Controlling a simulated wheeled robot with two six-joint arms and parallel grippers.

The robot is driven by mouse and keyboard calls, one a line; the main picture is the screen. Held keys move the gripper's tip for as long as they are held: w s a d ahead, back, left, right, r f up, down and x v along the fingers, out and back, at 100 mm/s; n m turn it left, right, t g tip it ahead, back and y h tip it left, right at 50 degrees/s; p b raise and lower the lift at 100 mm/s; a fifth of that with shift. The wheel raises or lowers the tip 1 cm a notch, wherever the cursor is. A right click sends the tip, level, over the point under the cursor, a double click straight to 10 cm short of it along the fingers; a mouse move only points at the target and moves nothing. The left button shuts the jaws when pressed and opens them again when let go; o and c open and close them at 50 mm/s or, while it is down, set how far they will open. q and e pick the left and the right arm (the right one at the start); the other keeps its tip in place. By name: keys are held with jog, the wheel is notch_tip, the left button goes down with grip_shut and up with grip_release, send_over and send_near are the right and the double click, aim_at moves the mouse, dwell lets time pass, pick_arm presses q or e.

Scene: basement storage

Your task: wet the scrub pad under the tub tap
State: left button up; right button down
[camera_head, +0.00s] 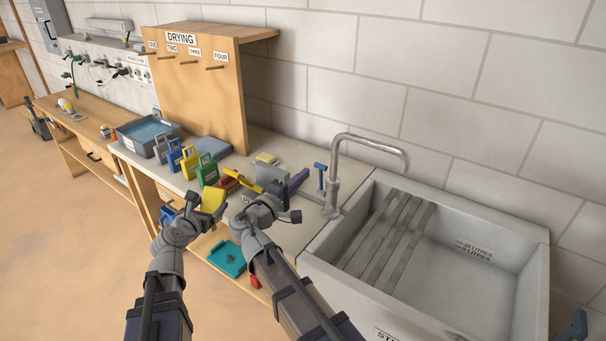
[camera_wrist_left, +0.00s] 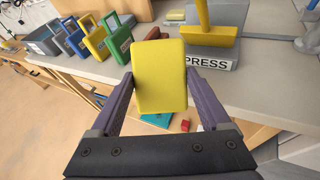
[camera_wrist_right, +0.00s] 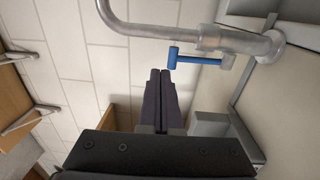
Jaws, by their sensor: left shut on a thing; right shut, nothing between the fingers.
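A yellow scrub pad (camera_head: 213,199) is held between the fingers of my left gripper (camera_wrist_left: 160,82), over the front edge of the counter. The pad (camera_wrist_left: 160,75) fills the gap between the purple fingers in the left wrist view. My right gripper (camera_head: 296,182) is shut and empty, left of the metal tub tap (camera_head: 333,187). In the right wrist view, the shut fingers (camera_wrist_right: 160,78) point toward the tap's blue lever (camera_wrist_right: 196,61), apart from it in the picture. The lever (camera_head: 321,176) stands left of the spout. The tap's spout arches over the pale tub (camera_head: 540,240).
Slats (camera_head: 386,238) span the tub's left part. A press with a yellow handle (camera_wrist_left: 210,32) stands on the counter beyond the pad. Several coloured caddies (camera_head: 208,170), a water basin (camera_head: 146,135) and a wooden drying board (camera_head: 200,95) are left. A teal tray (camera_head: 227,259) is below.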

pick_arm(q)
jog(key=shift+w+d+r, duration=0.1)
jog(key=shift+d+r, duration=0.05)
jog(key=shift+r+p, duration=0.7)
jog(key=shift+p, duration=0.1)
pick_arm(e)
jog(key=r+v, duration=0.2)
jog(key=v, duration=0.6)
jog(key=shift+s, duration=0.2)
